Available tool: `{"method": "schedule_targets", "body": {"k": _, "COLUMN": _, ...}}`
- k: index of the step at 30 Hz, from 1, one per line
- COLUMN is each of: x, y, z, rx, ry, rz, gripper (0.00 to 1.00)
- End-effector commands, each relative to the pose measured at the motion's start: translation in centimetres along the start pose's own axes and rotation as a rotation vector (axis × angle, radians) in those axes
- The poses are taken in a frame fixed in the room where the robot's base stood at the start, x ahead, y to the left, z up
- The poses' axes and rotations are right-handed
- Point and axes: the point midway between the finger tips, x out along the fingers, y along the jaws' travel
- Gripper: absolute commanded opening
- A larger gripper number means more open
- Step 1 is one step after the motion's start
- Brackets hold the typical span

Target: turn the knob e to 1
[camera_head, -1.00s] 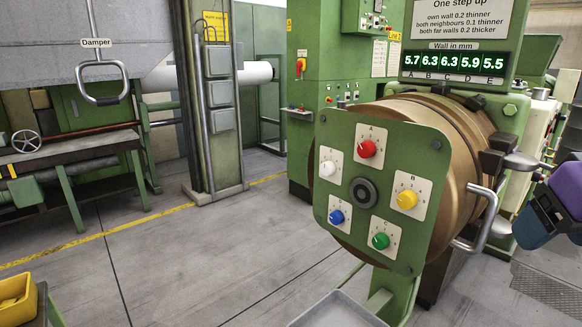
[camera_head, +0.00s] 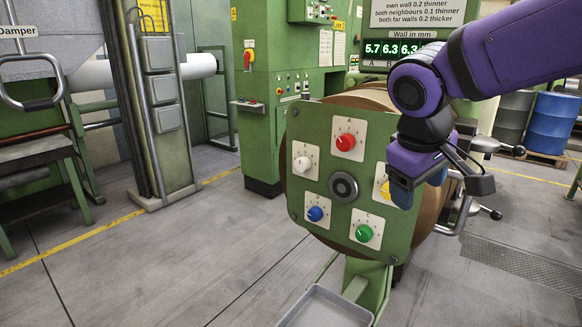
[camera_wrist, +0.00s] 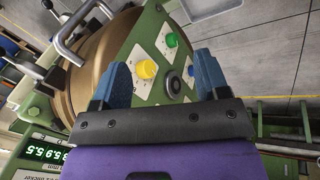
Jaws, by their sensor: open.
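A green knob panel (camera_head: 330,230) faces me on the front of the bronze drum. The white knob (camera_head: 302,163) sits at its upper left; its letter is too small to read, so I cannot confirm it is E. The red knob (camera_head: 346,142) is at the top by an A, the blue knob (camera_head: 315,213) at lower left, the green knob (camera_head: 364,233) at lower right. The yellow knob (camera_head: 385,190) is partly hidden by my gripper (camera_head: 402,190), which is open and empty at the panel's right side. In the wrist view the yellow knob (camera_wrist: 147,69) shows between the fingers.
A wall display (camera_head: 393,50) is partly covered by my arm. A sign above it gives step rules. A grey tray (camera_head: 325,308) lies below the panel. A metal handle (camera_head: 460,212) sticks out at the drum's right. The floor left of the panel is clear.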

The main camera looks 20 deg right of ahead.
Motion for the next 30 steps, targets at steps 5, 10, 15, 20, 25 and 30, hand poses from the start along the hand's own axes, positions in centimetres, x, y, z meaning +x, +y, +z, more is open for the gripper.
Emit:
{"method": "schedule_targets", "body": {"k": 5, "x": 1.5, "y": 0.3, "z": -2.3, "rx": -0.108, "ry": -0.084, "rz": 0.115, "gripper": 0.68}}
{"method": "schedule_targets", "body": {"k": 10, "x": 3.1, "y": 0.4, "z": -5.9, "rx": -0.25, "ry": -0.165, "rz": 0.292, "gripper": 0.68}}
{"method": "schedule_targets", "body": {"k": 15, "x": 4.5, "y": -0.3, "z": -10.1, "rx": -0.398, "ry": -0.211, "rz": 0.494, "gripper": 0.68}}
{"method": "schedule_targets", "body": {"k": 20, "x": 5.7, "y": -2.2, "z": -14.4, "rx": -0.538, "ry": -0.215, "rz": 0.695, "gripper": 0.68}}
{"method": "schedule_targets", "body": {"k": 25, "x": 6.8, "y": -5.6, "z": -19.2, "rx": -0.688, "ry": -0.175, "rz": 0.916, "gripper": 0.68}}
{"method": "schedule_targets", "body": {"k": 30, "x": 7.7, "y": -10.0, "z": -23.2, "rx": -0.821, "ry": -0.097, "rz": 1.117, "gripper": 0.68}}
